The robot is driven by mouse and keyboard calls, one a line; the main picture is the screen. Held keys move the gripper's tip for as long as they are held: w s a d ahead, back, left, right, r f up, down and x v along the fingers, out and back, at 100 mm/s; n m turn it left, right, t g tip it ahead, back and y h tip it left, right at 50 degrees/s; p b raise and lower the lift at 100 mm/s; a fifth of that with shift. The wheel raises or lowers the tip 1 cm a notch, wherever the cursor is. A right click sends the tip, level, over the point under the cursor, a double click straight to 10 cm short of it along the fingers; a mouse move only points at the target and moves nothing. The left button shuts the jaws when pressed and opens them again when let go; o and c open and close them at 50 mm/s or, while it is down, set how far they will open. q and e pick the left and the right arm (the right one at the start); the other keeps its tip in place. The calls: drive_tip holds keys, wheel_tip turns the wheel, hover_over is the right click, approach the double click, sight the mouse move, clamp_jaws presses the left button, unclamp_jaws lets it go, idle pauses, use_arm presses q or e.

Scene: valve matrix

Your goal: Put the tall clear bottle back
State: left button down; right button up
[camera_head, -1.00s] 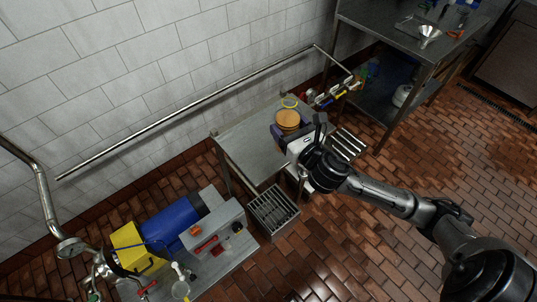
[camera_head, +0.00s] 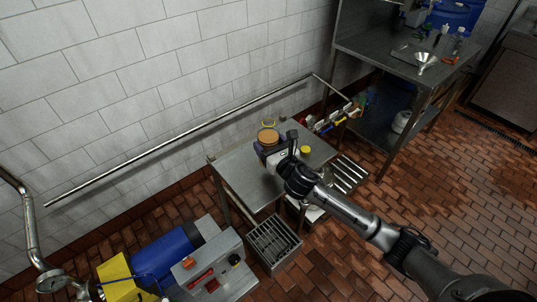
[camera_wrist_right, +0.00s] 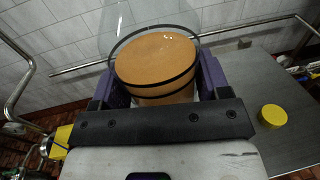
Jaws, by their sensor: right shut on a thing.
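My right gripper (camera_head: 268,141) is shut on a clear bottle (camera_head: 268,133) with an orange-tan disc or fill in it, over the small steel table. In the right wrist view, the bottle (camera_wrist_right: 156,60) sits between the purple finger pads (camera_wrist_right: 160,80); its clear upper part rises away from the camera and is cut off by the top edge. I cannot tell whether the bottle's base touches the table. A round yellow cap (camera_head: 305,150) lies on the table to the right. My left gripper is out of view.
The steel table (camera_head: 240,180) is bare left of the gripper. A wall pipe (camera_head: 180,142) runs behind it. A grated drain box (camera_head: 272,240) stands in front. A steel shelf (camera_head: 375,55) with a funnel (camera_head: 424,62) and bottles is at the upper right.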

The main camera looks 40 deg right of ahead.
drive_tip(key=shift+w+f, duration=0.15)
drive_tip(key=shift+w, duration=0.1)
drive_tip(key=shift+f+b, duration=0.75)
drive_tip(key=shift+f, duration=1.2)
drive_tip(key=o, duration=0.6)
drive_tip(key=shift+f, duration=0.2)
drive_tip(key=shift+c, duration=0.2)
drive_tip(key=o, duration=0.4)
drive_tip(key=shift+o, duration=0.2)
